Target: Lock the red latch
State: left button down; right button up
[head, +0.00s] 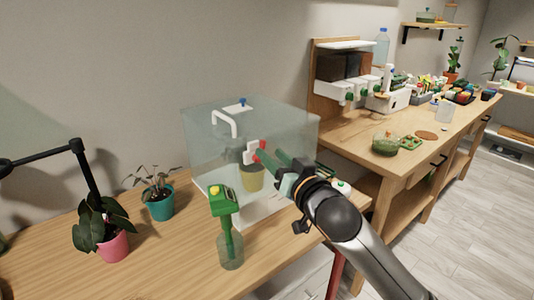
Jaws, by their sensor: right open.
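The red latch (256,147) sits on the front of a clear box (206,135) with a white handle on top. A white plate shows beside the red part. The gripper is open; whether a finger touches the latch I cannot tell. The fingers and wrist hide part of the box's front. Through the clear wall a yellowish pot (251,178) shows inside the box. My left gripper is not in view.
A green-topped spray bottle (230,240) stands in front of the box. A teal pot (160,205) and a pink pot (113,246) with plants stand to the left, near a black lamp arm (85,170). A second wooden bench (400,165) with containers is at the right.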

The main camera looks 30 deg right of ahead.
aim_at(264, 147)
jog(key=shift+w+d, duration=0.2)
jog(key=shift+w, duration=1.4)
grip_shut()
